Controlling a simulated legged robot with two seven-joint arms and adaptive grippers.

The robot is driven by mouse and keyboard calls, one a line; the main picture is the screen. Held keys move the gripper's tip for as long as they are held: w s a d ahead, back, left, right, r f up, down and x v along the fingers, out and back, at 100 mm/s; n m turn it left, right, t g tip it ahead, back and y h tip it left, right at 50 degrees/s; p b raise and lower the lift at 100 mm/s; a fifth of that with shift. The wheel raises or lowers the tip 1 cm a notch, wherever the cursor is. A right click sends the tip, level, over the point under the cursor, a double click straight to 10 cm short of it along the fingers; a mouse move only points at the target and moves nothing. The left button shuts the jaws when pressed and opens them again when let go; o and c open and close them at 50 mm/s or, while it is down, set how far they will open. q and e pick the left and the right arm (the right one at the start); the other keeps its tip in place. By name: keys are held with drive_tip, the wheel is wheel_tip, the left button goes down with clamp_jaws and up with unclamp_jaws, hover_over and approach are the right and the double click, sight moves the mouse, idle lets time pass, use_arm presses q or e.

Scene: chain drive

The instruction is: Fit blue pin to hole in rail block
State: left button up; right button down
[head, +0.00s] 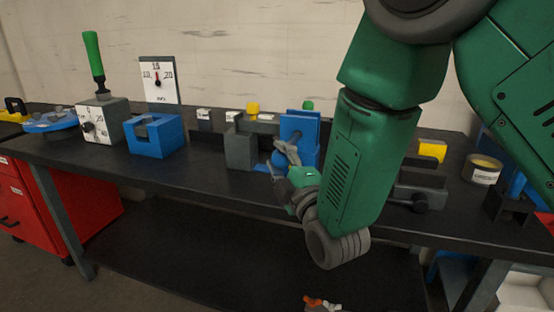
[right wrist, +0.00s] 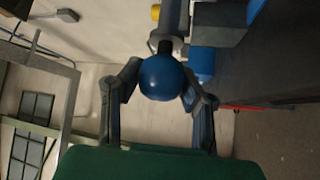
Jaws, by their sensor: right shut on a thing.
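My right gripper (head: 279,160) is over the middle of the dark bench, in front of an upright blue block (head: 301,130). In the right wrist view, its two fingers (right wrist: 160,88) are on either side of a round blue end (right wrist: 162,78), which I take as the blue pin. It is shut on this. A grey shaft (right wrist: 172,20) shows beyond the blue end. The grey block (head: 240,148) left of the gripper may be the rail block. I cannot make out its hole, and the pin's tip is hidden. My left gripper is not in view.
A blue notched block (head: 154,135), a grey box with a green handle (head: 95,62) and a dial plate (head: 158,80) stand to the left. A tin (head: 482,169) stands at the right. The bench front between the blue notched block and the grey block is clear.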

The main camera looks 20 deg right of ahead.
sight(292, 137)
drive_tip(key=shift+w+d, duration=0.2)
drive_tip(key=shift+w, duration=0.25)
drive_tip(key=shift+s+a, duration=0.1)
drive_tip(key=shift+s+a, duration=0.2)
drive_tip(key=shift+s, duration=0.15)
drive_tip(key=shift+s+d, duration=0.1)
drive_tip(key=shift+d, duration=0.05)
idle(1.4)
drive_tip(key=shift+w+d+b, duration=0.25)
drive_tip(key=shift+w+d, duration=0.65)
drive_tip(key=shift+w, duration=0.45)
drive_tip(key=shift+w+d+b, duration=0.25)
drive_tip(key=shift+w+d, duration=0.6)
drive_tip(key=shift+w, duration=0.45)
drive_tip(key=shift+w+d+b, duration=0.25)
drive_tip(key=shift+w+d, duration=0.65)
drive_tip(key=shift+w, duration=0.45)
drive_tip(key=c, duration=1)
unclamp_jaws()
drive_tip(key=shift+c, duration=0.2)
drive_tip(key=shift+s+f, duration=0.1)
drive_tip(key=v, duration=1.1)
drive_tip(key=shift+s, duration=0.35)
